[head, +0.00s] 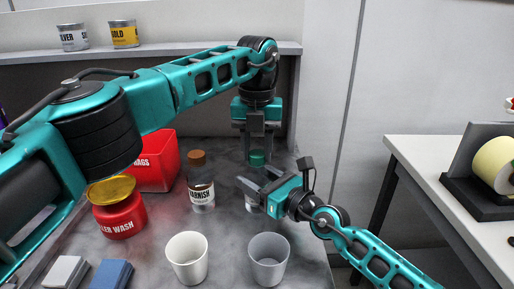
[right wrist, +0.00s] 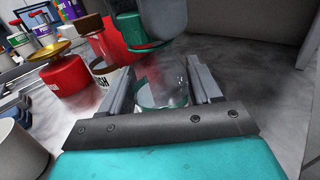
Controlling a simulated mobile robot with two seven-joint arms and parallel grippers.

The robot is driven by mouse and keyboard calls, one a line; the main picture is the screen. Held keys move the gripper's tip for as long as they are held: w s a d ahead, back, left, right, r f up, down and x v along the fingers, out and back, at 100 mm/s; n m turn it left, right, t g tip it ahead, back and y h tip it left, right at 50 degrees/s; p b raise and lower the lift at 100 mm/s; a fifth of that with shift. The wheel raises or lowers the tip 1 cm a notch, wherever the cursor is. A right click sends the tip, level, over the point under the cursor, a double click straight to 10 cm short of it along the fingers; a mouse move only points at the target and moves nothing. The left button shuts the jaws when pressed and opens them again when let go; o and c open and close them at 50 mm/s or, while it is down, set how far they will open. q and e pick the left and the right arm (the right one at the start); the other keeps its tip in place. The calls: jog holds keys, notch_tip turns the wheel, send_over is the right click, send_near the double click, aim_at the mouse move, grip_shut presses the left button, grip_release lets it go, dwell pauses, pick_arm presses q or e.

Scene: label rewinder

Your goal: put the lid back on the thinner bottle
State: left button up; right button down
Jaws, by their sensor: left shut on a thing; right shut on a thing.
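The green lid (head: 257,158) is held between the fingers of my left gripper (head: 257,150), which points down from above. The thinner bottle (head: 251,204) stands on the grey bench below it, mostly hidden by my right gripper (head: 256,186). My right gripper is shut on the bottle from the right side. In the right wrist view, the clear bottle (right wrist: 161,88) sits between my right gripper's two fingers (right wrist: 160,85). The lid appears above the bottle and apart from it; exact alignment is hard to tell. The bottle's label is not readable.
A varnish bottle (head: 201,190) with a brown cap stands to the left. Behind it is a red rags bin (head: 156,162), and further left a red wash can (head: 120,218). Two cups, one white (head: 187,258) and one grey (head: 268,260), stand in front.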

pick_arm(q)
jog(key=m, duration=0.3)
jog(key=shift+m, duration=0.4)
jog(key=m, duration=0.5)
jog(key=o, duration=1.2)
jog(key=shift+o, duration=0.2)
jog(key=shift+r, duration=3.75)
pick_arm(e)
jog(key=shift+c, duration=0.7)
grip_release()
